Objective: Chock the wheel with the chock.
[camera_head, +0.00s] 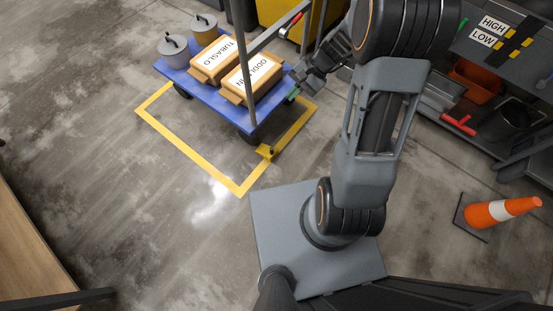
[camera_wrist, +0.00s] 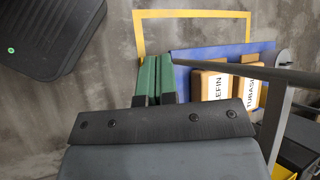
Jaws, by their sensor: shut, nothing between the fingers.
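The blue cart (camera_head: 212,95) stands inside a yellow floor outline. Its near wheel (camera_head: 249,138) shows under the front corner. A small yellow piece that looks like the chock (camera_head: 264,152) sits on the floor beside this wheel, over the yellow line. I cannot tell whether it touches the wheel. My gripper (camera_head: 293,95) is beside the cart's right edge, above and to the right of the wheel. In the wrist view my gripper's green fingers (camera_wrist: 158,75) are together with nothing between them. The wheel and chock do not show there.
A workbench (camera_head: 490,60) is at the right, with an orange cone (camera_head: 500,211) in front. Floor left of the outline is clear.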

